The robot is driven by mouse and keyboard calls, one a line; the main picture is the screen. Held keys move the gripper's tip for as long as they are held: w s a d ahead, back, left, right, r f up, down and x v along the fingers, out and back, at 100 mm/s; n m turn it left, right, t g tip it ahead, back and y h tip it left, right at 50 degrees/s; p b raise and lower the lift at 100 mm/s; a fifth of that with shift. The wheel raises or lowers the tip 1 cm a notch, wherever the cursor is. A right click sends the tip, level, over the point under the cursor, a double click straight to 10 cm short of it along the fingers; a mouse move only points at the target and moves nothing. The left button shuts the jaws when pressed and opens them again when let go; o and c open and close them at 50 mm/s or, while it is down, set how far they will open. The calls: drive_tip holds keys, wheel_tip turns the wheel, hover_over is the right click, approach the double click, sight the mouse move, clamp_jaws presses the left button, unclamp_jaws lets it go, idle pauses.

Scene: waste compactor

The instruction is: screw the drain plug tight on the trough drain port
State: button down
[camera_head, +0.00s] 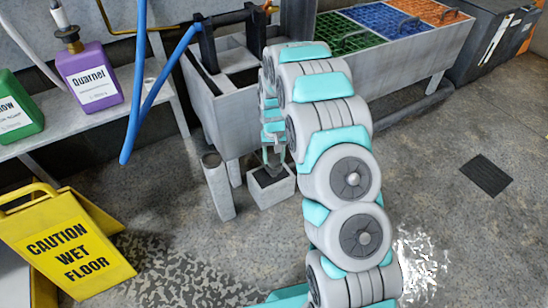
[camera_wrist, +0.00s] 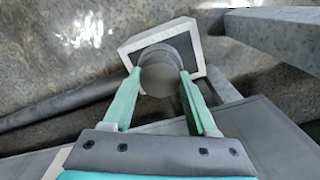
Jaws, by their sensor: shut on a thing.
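My gripper (camera_wrist: 160,76) is shut on a round dark grey piece, which looks like the drain plug (camera_wrist: 158,78); one teal finger is on each side of it. A dark collar shows just beyond the piece, in front of a square pale block with a dark face (camera_wrist: 191,29). In the head view my gripper (camera_head: 272,155) points down over this small block (camera_head: 277,194), beside the grey trough (camera_head: 232,122). I cannot tell whether the plug touches the block or is threaded into anything. The drain port is not clearly seen.
Trough legs and a metal bar (camera_wrist: 275,35) are near. A yellow wet-floor sign (camera_head: 70,245) and a shelf with bottles (camera_head: 92,78) are at left. Floor at right is open, with a shiny patch (camera_head: 418,265).

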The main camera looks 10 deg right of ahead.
drive_tip(key=shift+c, duration=0.6)
unclamp_jaws()
drive_tip(key=shift+c, duration=0.4)
